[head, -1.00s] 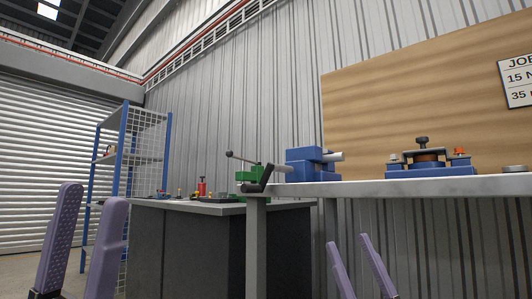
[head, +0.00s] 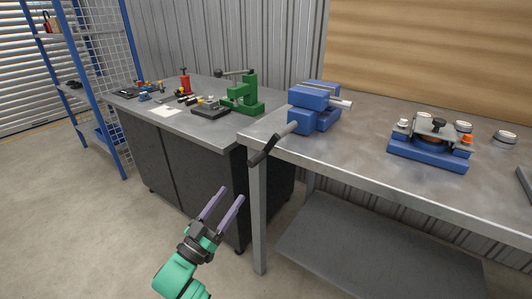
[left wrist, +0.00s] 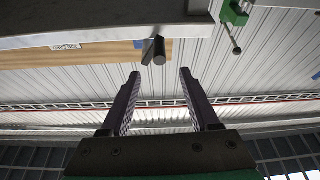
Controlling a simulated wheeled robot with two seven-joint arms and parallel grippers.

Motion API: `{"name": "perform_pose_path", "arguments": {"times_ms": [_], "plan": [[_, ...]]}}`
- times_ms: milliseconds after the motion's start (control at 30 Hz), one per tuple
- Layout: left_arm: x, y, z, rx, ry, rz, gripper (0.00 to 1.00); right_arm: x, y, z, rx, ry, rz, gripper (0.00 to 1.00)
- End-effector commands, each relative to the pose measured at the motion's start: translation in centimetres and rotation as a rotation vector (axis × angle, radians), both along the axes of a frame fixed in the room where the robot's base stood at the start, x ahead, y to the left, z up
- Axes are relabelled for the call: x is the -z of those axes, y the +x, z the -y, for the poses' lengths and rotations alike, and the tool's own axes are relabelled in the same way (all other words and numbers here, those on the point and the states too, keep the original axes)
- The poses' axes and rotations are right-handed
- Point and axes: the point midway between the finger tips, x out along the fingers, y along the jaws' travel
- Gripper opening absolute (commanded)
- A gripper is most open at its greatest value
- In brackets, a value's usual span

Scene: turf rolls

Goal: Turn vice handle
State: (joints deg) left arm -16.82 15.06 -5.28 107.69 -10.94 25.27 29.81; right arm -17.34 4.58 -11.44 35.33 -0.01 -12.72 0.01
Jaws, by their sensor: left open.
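The blue vice (head: 309,108) sits on the left end of the grey metal bench. Its handle (head: 263,151) is a dark crank on a grey screw, hanging out past the bench's left front corner and slanting down to the left. My left gripper (head: 223,200) is open and empty, below and to the left of the handle, in front of the dark cabinet. In the left wrist view the left gripper (left wrist: 158,85) shows its two purple fingers apart, with the crank's end (left wrist: 159,51) beyond the gap between them. My right gripper is not in view now.
The metal bench (head: 370,158) has a lower shelf (head: 370,250) and a front leg near my left gripper. A blue fixture (head: 428,152) stands on its right. A dark cabinet (head: 195,165) carries a green press (head: 243,97) and small tools. A blue rack stands far left.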

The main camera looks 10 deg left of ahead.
Motion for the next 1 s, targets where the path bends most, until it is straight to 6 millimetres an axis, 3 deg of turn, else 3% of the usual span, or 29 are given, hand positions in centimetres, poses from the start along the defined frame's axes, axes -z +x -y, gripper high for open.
{"name": "perform_pose_path", "arguments": {"times_ms": [500,633,900,1000], "plan": [[-4.8,10.6,3.9,0.000,-0.001,0.007,0.62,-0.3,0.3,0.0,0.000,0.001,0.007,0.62],[-5.2,11.9,4.4,0.000,-0.001,0.005,0.62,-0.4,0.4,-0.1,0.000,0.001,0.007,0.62],[-5.3,12.1,4.5,0.000,-0.001,0.005,0.62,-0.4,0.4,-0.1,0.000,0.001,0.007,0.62],[-5.3,12.1,4.5,0.000,-0.001,0.005,0.24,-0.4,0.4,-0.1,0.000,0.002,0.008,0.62]]}}
